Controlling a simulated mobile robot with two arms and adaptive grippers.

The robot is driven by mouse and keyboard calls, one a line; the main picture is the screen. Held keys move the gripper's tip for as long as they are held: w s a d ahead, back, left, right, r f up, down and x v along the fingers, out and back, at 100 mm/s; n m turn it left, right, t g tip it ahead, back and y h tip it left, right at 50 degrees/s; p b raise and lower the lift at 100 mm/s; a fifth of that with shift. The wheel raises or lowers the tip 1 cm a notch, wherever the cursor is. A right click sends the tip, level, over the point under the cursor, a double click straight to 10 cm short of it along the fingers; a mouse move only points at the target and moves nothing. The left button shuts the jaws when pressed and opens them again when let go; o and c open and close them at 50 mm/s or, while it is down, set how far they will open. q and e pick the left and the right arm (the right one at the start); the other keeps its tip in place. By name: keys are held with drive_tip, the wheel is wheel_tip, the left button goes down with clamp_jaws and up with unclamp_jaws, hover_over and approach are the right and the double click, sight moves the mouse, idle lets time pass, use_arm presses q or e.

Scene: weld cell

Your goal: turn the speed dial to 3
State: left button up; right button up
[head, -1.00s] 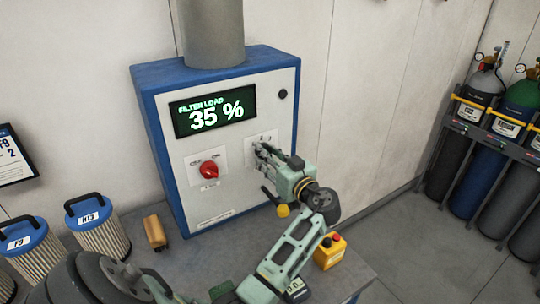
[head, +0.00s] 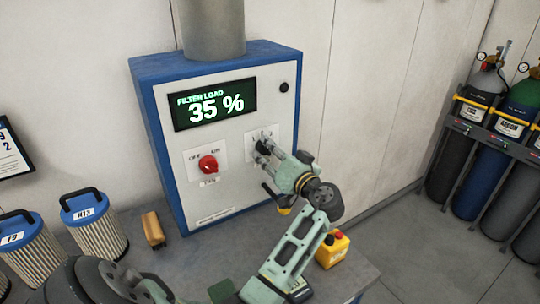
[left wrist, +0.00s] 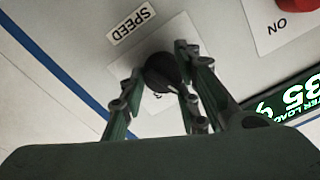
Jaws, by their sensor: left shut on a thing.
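The grey cabinet front (head: 225,150) carries a white dial plate (head: 278,130), right of the red fan switch. In the left wrist view the black speed dial (left wrist: 163,72) sits on its plate below the SPEED label (left wrist: 131,23). A 3 shows upside down at the dial's edge. I cannot tell which number the dial points to. My left gripper (head: 264,147) is at the dial, and its fingers (left wrist: 160,82) are shut on it from both sides. My right gripper is not in view.
The red fan switch (head: 208,165) is close to the left of my gripper. The display (head: 214,104) reads FILTER LOAD 35 %. Filters (head: 94,224), a tan-handled brush-like item (head: 153,229) and a yellow button box (head: 332,250) stand on the bench. Gas bottles (head: 487,150) stand far right.

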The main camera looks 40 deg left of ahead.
use_arm(q)
drive_tip(key=m, duration=0.5)
drive_tip(key=shift+f+m, duration=0.1)
drive_tip(key=shift+m, duration=0.2)
drive_tip(key=m+p, duration=0.2)
drive_tip(key=m, duration=0.2)
drive_tip(key=shift+s+f, duration=0.1)
drive_tip(key=shift+f, duration=0.05)
drive_tip(key=shift+s+f+m+p, duration=0.15)
drive_tip(key=shift+m+p, duration=0.3)
drive_tip(key=shift+m, duration=0.75)
drive_tip(key=shift+f, duration=0.1)
drive_tip(key=shift+f+m, duration=0.1)
drive_tip(key=shift+m, duration=0.3)
drive_tip(key=o, duration=1)
